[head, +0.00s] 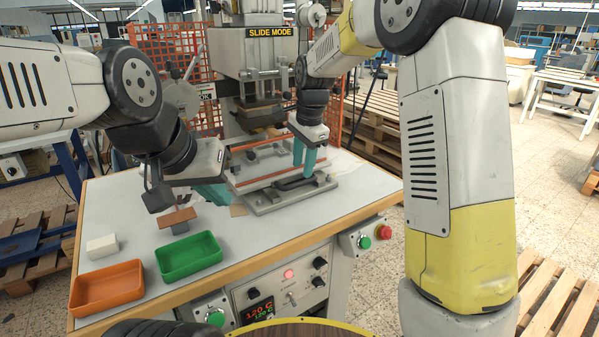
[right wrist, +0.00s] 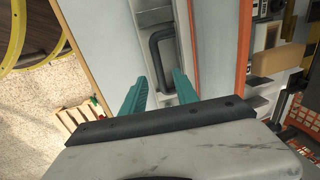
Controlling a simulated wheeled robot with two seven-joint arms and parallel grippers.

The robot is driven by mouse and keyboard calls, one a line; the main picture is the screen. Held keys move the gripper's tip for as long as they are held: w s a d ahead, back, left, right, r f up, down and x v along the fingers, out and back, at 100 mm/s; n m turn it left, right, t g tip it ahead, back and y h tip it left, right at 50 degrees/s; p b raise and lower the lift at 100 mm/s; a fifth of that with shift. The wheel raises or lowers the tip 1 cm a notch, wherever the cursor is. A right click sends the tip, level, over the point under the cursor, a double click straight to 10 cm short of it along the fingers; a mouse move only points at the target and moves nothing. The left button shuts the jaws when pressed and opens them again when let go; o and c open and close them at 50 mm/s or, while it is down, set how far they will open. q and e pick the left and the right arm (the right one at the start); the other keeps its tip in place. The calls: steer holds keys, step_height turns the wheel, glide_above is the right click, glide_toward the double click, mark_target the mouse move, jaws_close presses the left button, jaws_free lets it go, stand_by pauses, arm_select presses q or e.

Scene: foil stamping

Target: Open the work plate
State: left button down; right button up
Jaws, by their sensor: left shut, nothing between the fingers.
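The grey work plate (head: 265,203) lies on the table under the press, with orange rails on it and a black handle (head: 288,184) at its front right. In the right wrist view the handle (right wrist: 153,55) is a black U-shaped bar. My right gripper (head: 303,172) has its teal fingers spread and pointing down at the handle. In the right wrist view the handle lies between and just beyond the fingertips (right wrist: 160,77); contact cannot be told. My left gripper (head: 216,193) is shut and empty, low over the table left of the plate, its fingers partly hidden.
An orange tray (head: 107,289), a green tray (head: 189,257), a white block (head: 102,246) and a brown-topped piece (head: 178,218) are on the left of the table. The press head (head: 258,85) stands above the plate. The front right tabletop is clear.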

mark_target(302, 182)
steer(key=shift+w+a+f, duration=0.1)
steer(key=shift+w+f, duration=0.1)
steer(key=shift+f, duration=1)
steer(key=shift+w+a+f, duration=0.1)
steer(key=shift+w+f, duration=0.05)
steer(key=shift+f, duration=1)
steer(key=shift+c, duration=0.5)
jaws_close()
steer(key=shift+r, duration=0.1)
